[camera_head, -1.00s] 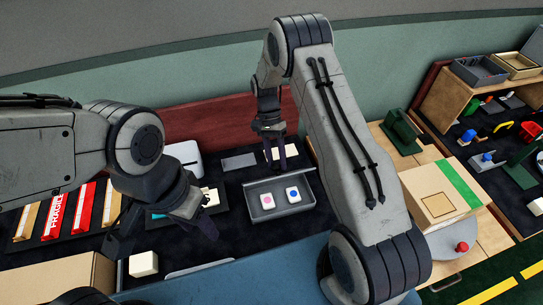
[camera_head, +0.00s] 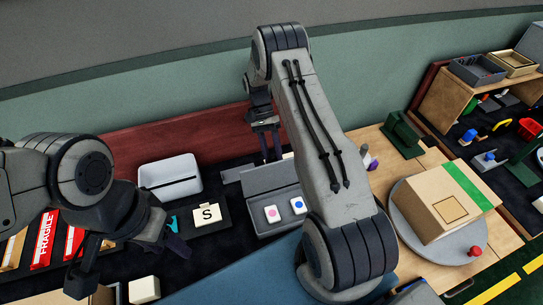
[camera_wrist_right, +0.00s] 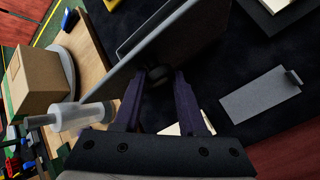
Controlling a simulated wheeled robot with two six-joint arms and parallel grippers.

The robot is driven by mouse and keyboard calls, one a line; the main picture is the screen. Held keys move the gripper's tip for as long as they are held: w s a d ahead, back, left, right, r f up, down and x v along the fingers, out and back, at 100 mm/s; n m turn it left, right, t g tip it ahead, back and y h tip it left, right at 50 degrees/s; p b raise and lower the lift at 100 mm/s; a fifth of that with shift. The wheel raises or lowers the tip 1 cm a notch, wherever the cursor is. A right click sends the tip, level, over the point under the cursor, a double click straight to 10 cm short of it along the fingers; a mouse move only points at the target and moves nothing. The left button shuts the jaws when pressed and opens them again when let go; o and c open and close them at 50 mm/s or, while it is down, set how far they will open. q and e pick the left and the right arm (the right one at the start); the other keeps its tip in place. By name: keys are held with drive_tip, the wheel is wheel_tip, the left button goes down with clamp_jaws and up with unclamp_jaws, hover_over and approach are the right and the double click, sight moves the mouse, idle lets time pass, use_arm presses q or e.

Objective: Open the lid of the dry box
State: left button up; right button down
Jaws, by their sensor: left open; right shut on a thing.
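The dry box (camera_head: 283,225) is a grey tray in the middle of the head view. Two white pieces lie in it, one with a pink dot and one with a blue dot. Its grey lid (camera_head: 262,181) stands tilted up at the back; it also shows as a slanted panel in the right wrist view (camera_wrist_right: 178,42). My right gripper (camera_head: 271,158) is behind the lid, shut on a dark knob (camera_wrist_right: 160,76) on it. My right arm hides the box's right side. My left gripper (camera_head: 128,265) is open and empty, at lower left, away from the box.
A white box (camera_head: 170,178) and a card marked S (camera_head: 208,214) lie left of the dry box. A grey plate (camera_wrist_right: 262,95) lies flat nearby. A cardboard box (camera_head: 435,210) stands on a round grey turntable at right. A red back wall (camera_head: 150,147) runs behind.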

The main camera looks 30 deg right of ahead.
sight(278, 164)
drive_tip(key=shift+a+f, duration=0.3)
drive_tip(key=shift+f, duration=0.2)
drive_tip(key=c, duration=0.7)
unclamp_jaws()
drive_tip(key=shift+o, duration=1.3)
drive_tip(key=shift+s+d, duration=0.1)
drive_tip(key=shift+d+r, duration=0.1)
drive_tip(key=r, duration=0.1)
drive_tip(key=r+b, duration=0.1)
drive_tip(key=r, duration=0.2)
drive_tip(key=shift+s+d+r+b, duration=0.2)
drive_tip(key=shift+s+r+b, duration=0.05)
drive_tip(key=shift+r+b, duration=0.15)
drive_tip(key=s+d+r+b, duration=0.2)
drive_tip(key=s+d+r, duration=0.4)
drive_tip(key=s, duration=0.2)
drive_tip(key=shift+s+r, duration=0.25)
drive_tip(key=shift+r, duration=0.05)
drive_tip(key=shift+d, duration=0.1)
drive_tip(key=shift+c, duration=0.2)
